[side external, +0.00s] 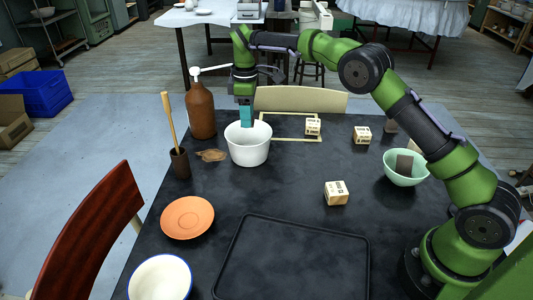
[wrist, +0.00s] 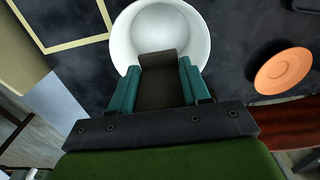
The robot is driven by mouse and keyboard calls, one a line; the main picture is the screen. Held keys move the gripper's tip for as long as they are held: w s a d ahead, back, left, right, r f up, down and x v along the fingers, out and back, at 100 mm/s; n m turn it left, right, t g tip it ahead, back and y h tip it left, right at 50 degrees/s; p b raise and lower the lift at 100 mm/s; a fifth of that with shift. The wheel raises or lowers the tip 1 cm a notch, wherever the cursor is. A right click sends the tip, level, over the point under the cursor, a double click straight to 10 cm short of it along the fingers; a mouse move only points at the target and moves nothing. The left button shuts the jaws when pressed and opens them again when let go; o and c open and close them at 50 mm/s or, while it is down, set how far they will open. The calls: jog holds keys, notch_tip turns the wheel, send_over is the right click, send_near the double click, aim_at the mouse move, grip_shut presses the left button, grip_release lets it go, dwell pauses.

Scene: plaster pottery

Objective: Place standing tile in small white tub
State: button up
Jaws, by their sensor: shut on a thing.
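The small white tub (side external: 249,152) stands upright on the dark table, left of centre at the back. It also shows at the top of the wrist view (wrist: 195,22). My gripper (side external: 247,124) is directly over the tub, its teal fingertips at about the rim's height in the side view. In the wrist view my gripper (wrist: 160,82) is shut on a dark brown tile (wrist: 160,62), whose far end overlaps the tub's opening. The held tile cannot be made out in the side view. I cannot tell whether it touches the tub.
A mint bowl (side external: 405,178) holding a dark tile (side external: 404,165) stands at right. Wooden blocks (side external: 336,193) are scattered about. A brown bottle (side external: 201,112) and a cup with a stick (side external: 179,163) stand left of the tub. An orange plate (side external: 187,217) and black tray (side external: 295,262) lie nearer.

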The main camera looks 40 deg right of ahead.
jog(key=shift+f, duration=2.4)
jog(key=o, duration=1.1)
notch_tip(320, 180, up, 7)
